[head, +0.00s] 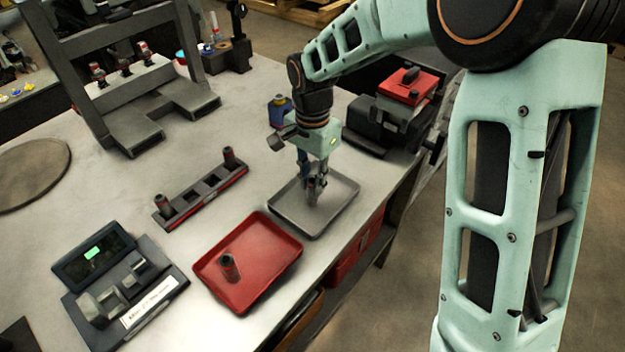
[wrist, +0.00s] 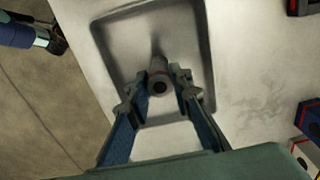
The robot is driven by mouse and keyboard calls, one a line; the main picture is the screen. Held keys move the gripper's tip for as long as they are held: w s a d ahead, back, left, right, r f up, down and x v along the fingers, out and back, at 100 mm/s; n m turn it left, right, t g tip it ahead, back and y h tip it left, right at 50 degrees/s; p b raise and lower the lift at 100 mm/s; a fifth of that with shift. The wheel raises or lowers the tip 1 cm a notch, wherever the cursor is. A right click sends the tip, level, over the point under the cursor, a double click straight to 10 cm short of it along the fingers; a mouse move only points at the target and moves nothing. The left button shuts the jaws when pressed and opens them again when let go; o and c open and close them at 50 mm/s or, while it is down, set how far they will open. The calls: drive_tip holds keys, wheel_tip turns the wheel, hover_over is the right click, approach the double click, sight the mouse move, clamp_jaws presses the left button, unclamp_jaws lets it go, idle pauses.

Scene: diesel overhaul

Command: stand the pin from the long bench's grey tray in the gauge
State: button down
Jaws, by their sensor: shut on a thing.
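The pin (wrist: 159,83), a dark cylinder with a reddish band and a hollow end, stands between my fingertips in the wrist view. My gripper (head: 314,187) is low over the grey tray (head: 338,215) on the long bench, and its fingers (wrist: 162,92) are shut on the pin. In the head view the fingers mostly hide the pin. I cannot tell whether its lower end touches the tray floor. The gauge (head: 118,278), a dark device with a lit green display and grey blocks on its base, sits at the bench's lower left.
A red tray (head: 278,235) holding another pin (head: 229,267) lies between the grey tray and the gauge. A dark rack (head: 188,213) with two upright pins stands behind it. A black fixture with a red top (head: 408,87) is to the right. A dark frame (head: 70,75) stands at the back.

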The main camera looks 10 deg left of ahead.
drive_tip(key=shift+r+p, duration=1.8)
drive_tip(key=shift+r, duration=1)
drive_tip(key=shift+d+f, duration=0.1)
